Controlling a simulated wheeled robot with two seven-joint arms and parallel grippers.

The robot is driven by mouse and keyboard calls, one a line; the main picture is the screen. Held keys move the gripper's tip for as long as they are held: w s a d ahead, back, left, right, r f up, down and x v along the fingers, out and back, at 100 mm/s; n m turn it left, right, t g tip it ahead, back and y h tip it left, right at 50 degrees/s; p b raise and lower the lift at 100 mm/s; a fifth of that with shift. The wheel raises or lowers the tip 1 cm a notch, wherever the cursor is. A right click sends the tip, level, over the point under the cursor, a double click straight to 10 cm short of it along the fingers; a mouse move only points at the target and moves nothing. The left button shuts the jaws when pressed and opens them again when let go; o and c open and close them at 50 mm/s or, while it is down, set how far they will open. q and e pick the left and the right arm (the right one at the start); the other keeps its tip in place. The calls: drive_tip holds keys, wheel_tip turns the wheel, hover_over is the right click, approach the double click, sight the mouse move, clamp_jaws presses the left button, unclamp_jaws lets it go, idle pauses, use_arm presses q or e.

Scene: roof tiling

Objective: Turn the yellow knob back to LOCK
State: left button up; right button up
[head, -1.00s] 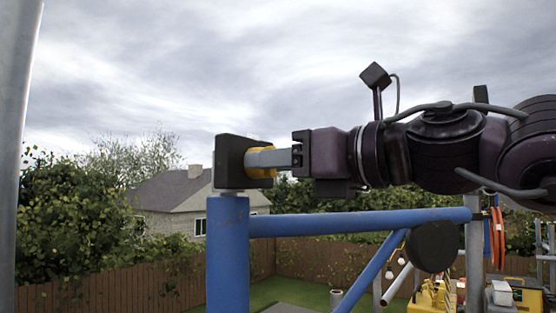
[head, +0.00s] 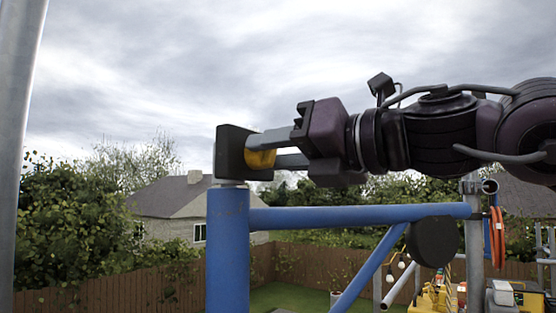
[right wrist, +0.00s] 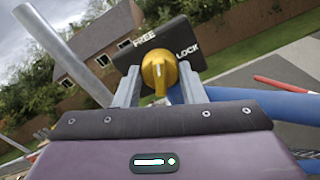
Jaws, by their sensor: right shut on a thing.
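The yellow knob (head: 261,158) sits on the face of a black box (head: 231,152) on top of a blue post. In the right wrist view the knob (right wrist: 158,72) is between my gripper's two grey fingers, and the box (right wrist: 128,61) carries the words FREE and LOCK. The knob's white mark points up in that picture, between the two words. My right gripper (head: 266,150) is shut on the knob, rolled so that one finger is above the other in the head view. My left gripper is not in view.
A blue rail (head: 360,216) runs right from the blue post (head: 228,250), with a diagonal brace below it. A black disc (head: 432,243) is by the rail under my right arm. A grey pole (head: 22,140) stands at the far left. Yellow gear is at lower right.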

drive_tip(key=m, duration=0.3)
drive_tip(key=shift+f, duration=0.1)
drive_tip(key=m+b, duration=0.1)
drive_tip(key=m, duration=0.2)
drive_tip(key=shift+m, duration=0.3)
drive_tip(key=m, duration=0.6)
drive_tip(key=shift+m, duration=0.4)
drive_tip(key=o, duration=1)
drive_tip(key=shift+w+a, duration=0.1)
drive_tip(key=b+v, duration=0.3)
drive_tip(key=v, duration=0.5)
drive_tip(key=shift+a, duration=0.1)
